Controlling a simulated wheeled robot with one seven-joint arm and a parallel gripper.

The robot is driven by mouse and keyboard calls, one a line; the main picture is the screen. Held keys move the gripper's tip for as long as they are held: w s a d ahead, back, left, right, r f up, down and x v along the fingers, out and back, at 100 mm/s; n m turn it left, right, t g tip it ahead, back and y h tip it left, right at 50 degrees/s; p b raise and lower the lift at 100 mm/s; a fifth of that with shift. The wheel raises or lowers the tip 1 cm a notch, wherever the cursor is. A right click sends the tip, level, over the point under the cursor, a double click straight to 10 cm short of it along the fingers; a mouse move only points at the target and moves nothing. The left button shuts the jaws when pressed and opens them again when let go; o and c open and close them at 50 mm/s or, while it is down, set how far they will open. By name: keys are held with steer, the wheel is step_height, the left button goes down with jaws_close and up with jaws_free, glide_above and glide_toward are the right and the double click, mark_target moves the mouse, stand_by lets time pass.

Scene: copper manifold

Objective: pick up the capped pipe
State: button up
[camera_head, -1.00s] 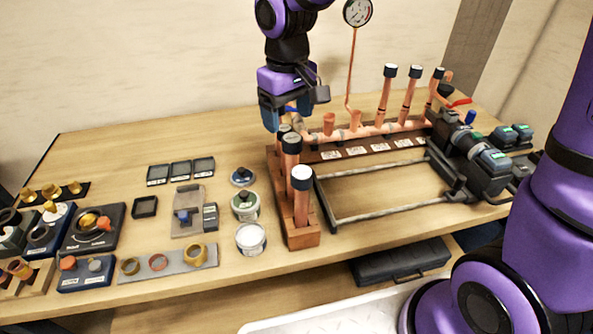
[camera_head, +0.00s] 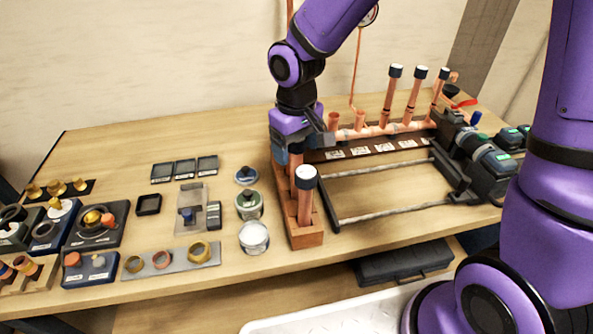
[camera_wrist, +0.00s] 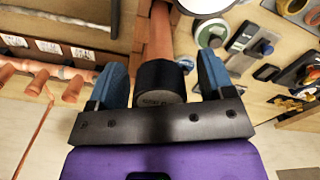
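Capped copper pipes stand upright in a wooden rack (camera_head: 305,238) at the table's front middle. The front capped pipe (camera_head: 305,205) shows whole above the rack, copper with a dark cap and pale top. Behind it, another capped pipe is mostly hidden by my gripper (camera_head: 287,157) in the head view. In the wrist view my gripper (camera_wrist: 162,72) is open. Its blue fingers stand on both sides of a dark pipe cap (camera_wrist: 160,82), with visible gaps. A copper pipe (camera_wrist: 158,35) shows beyond that cap.
A copper manifold (camera_head: 385,129) with upright capped pipes stands behind right. A grey metal frame (camera_head: 380,214) lies right of the rack. Round tins (camera_head: 253,237) stand close to its left. Trays and fittings fill the left table; bare wood lies behind them.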

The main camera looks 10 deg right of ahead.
steer(key=c, duration=1)
steer(key=shift+r, duration=0.1)
